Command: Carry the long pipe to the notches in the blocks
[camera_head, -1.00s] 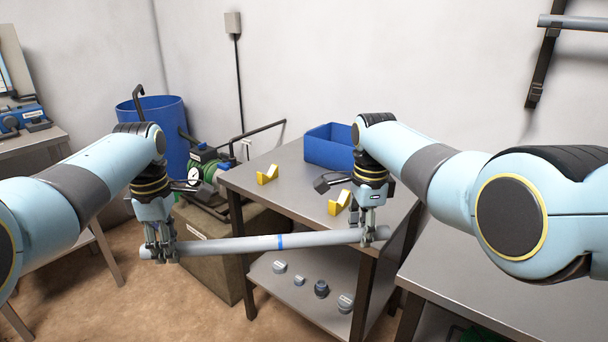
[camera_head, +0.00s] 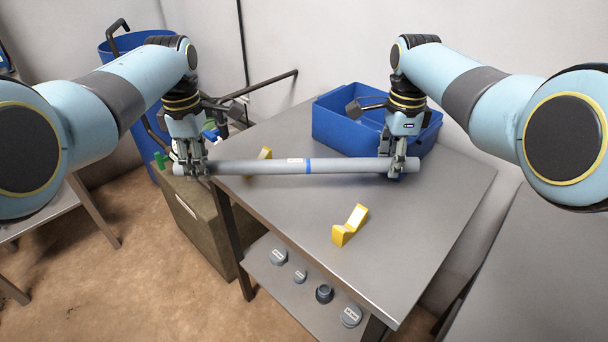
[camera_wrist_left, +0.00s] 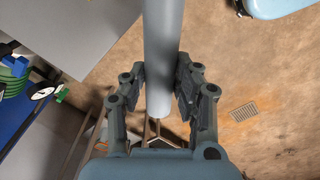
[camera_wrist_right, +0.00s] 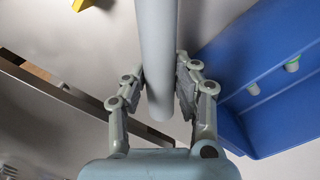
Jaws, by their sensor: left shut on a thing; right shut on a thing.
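The long grey pipe (camera_head: 260,167) with a blue band is held roughly level between my two grippers, above the far part of the metal table. My left gripper (camera_head: 192,170) is shut on its left end, out past the table's left edge. My right gripper (camera_head: 398,168) is shut on its right end, in front of the blue bin. The pipe also shows in the left wrist view (camera_wrist_left: 163,50) and the right wrist view (camera_wrist_right: 157,50). One yellow notched block (camera_head: 349,226) stands clear on the table, nearer than the pipe. The other yellow block (camera_head: 264,154) is partly hidden behind the pipe.
A blue bin (camera_head: 340,128) stands at the back of the table (camera_head: 430,230). Several grey fittings (camera_head: 324,293) lie on the lower shelf. A brown box (camera_head: 200,222) stands at the table's left, with a blue barrel (camera_head: 112,60) behind. Another table surface is at right.

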